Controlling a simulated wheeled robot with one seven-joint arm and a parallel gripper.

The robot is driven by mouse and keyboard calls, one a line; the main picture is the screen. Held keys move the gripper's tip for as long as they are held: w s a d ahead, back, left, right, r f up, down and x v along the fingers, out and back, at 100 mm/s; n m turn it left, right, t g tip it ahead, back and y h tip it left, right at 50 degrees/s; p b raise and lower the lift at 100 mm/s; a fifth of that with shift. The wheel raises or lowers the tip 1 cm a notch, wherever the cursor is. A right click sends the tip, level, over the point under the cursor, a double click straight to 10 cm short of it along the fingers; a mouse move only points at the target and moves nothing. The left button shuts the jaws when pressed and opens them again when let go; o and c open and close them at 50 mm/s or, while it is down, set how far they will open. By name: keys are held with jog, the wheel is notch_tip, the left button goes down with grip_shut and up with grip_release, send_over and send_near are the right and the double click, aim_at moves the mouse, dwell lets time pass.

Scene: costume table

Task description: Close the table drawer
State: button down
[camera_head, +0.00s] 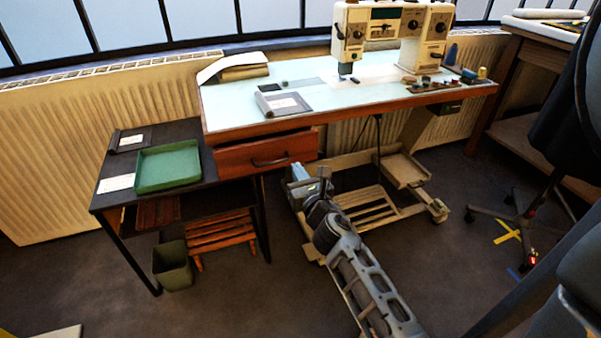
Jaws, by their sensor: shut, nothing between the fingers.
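The wooden table drawer (240,160) sits under the left part of the sewing table (350,103). Its front stands out from the table edge, so it is partly open. It has a dark curved handle. My gripper (298,172) is low in front of the table, just right of and below the drawer front. It is small in view; its fingers look shut and empty. I cannot tell whether it touches the drawer. The inside of the drawer is mostly hidden.
A dark side table (110,200) with a green tray (168,166) stands left of the drawer. A wooden pedal frame (365,205) lies under the table. A sewing machine (390,32) stands on top. A chair (560,120) is at right.

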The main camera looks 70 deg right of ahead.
aim_at(283, 145)
jog(key=x, duration=1)
jog(key=shift+s, duration=0.1)
jog(key=x, duration=0.4)
jog(key=shift+b, duration=0.35)
jog(key=shift+w+d, duration=0.2)
jog(key=shift+w+d+r, duration=0.1)
jog(key=shift+r, duration=0.05)
